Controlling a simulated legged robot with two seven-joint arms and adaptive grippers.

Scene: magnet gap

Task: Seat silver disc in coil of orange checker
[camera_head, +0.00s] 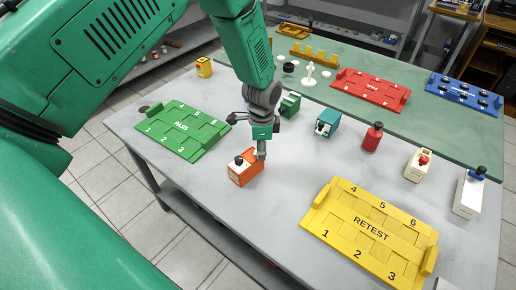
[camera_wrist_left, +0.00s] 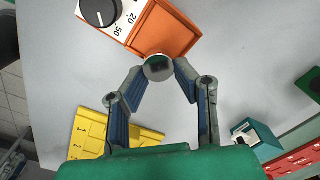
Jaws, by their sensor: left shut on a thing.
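The orange checker (camera_head: 243,173) stands on the grey table in the head view, with a black knob on top. In the left wrist view the checker (camera_wrist_left: 168,33) fills the top, with its black dial (camera_wrist_left: 98,10) and printed scale. My left gripper (camera_head: 261,151) points down at the checker's right side. Its fingers are shut on the silver disc (camera_wrist_left: 158,68), a small round piece with a dark square face. The disc appears at the checker's near orange edge in the wrist view; I cannot tell whether they touch. The coil cannot be made out. My right gripper is not in view.
A green PASS tray (camera_head: 182,130) lies left, a yellow RETEST tray (camera_head: 371,230) front right, a red tray (camera_head: 370,90) and blue tray (camera_head: 463,95) at the back. Teal (camera_head: 327,122), green (camera_head: 290,104), red (camera_head: 372,137) and white (camera_head: 418,166) devices stand around. Table in front of the checker is clear.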

